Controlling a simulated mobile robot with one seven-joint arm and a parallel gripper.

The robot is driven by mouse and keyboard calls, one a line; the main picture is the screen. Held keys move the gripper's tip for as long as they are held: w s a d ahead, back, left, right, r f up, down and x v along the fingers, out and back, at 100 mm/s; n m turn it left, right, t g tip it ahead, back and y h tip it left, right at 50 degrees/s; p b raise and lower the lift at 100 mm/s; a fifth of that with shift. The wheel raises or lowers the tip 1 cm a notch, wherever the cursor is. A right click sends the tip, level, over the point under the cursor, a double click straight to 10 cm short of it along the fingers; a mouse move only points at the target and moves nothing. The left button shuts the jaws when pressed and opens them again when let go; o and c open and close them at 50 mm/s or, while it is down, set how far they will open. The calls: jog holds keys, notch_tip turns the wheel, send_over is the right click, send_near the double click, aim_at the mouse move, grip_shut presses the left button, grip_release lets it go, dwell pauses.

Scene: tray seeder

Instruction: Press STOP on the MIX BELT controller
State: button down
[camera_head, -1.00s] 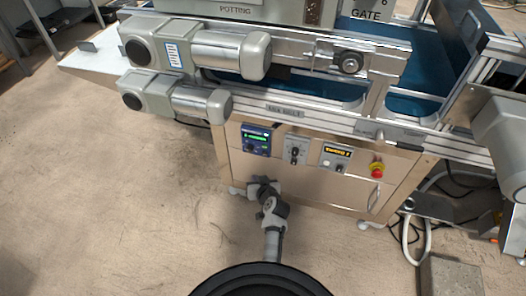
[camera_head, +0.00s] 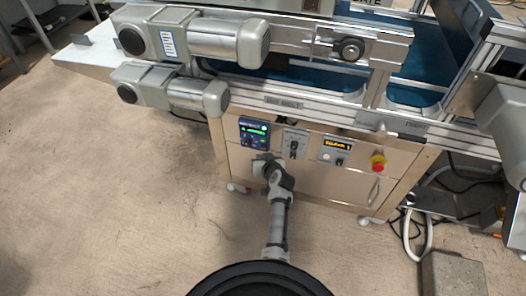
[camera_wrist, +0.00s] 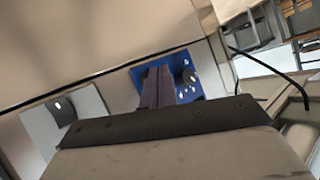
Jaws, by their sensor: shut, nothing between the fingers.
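A blue controller (camera_head: 254,132) with a lit green display sits at the upper left of the cabinet front, below a label plate that seems to read MIX BELT (camera_head: 284,104). In the wrist view the blue controller (camera_wrist: 190,77) shows a dark knob and small light buttons. I cannot read which one is STOP. My gripper (camera_wrist: 157,82) is shut and empty, its fingers in front of the blue face and hiding its left part. Contact cannot be told. In the head view my wrist is just below the controller's lower right edge.
Right of the blue controller are a grey switch plate (camera_head: 295,142), a unit with an amber display (camera_head: 336,149) and a red emergency button (camera_head: 378,163). Conveyor motors (camera_head: 200,35) jut out above. The floor at left is clear.

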jog(key=shift+w+d, duration=0.2)
jog(key=shift+w, duration=0.4)
jog(key=shift+b, duration=0.3)
dwell(1.3)
jog(key=shift+w+d+b, duration=0.1)
jog(key=shift+w+b, duration=0.2)
jog(key=shift+w, duration=0.1)
jog(key=shift+w+d+b, duration=0.15)
jog(key=shift+w+b, duration=0.15)
jog(key=shift+w, duration=0.05)
dwell(0.5)
jog(key=shift+s, duration=0.1)
jog(key=shift+s+a+p, duration=0.25)
jog(key=shift+s+p, duration=0.05)
jog(key=shift+s, duration=0.35)
